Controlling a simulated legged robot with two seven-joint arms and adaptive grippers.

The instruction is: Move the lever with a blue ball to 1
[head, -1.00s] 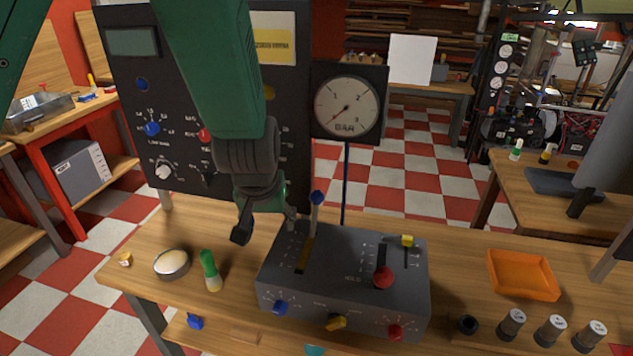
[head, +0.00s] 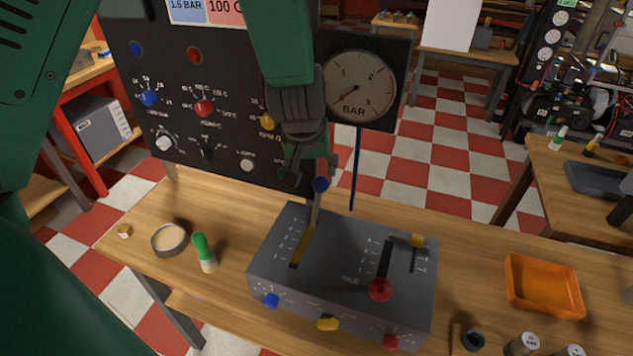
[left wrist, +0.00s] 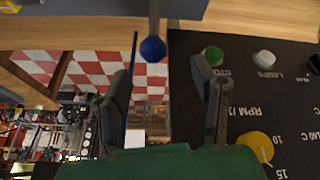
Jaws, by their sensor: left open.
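The lever with a blue ball (head: 321,184) stands up from a slot with a numbered scale on the grey control box (head: 345,247). Its shaft leans toward the back end of the slot. My left gripper (head: 310,170) is at the ball, fingers pointing down and apart. In the left wrist view the blue ball (left wrist: 152,48) lies ahead of and between the two open fingers (left wrist: 165,90), with no finger visibly touching it. The right gripper does not show.
The box also has a red-ball lever (head: 380,289) and a yellow-handled lever (head: 417,240). A pressure gauge (head: 360,85) and a dark knob panel (head: 225,130) stand close behind. A green-capped bottle (head: 203,252), round tin (head: 169,239) and orange tray (head: 543,286) are on the table.

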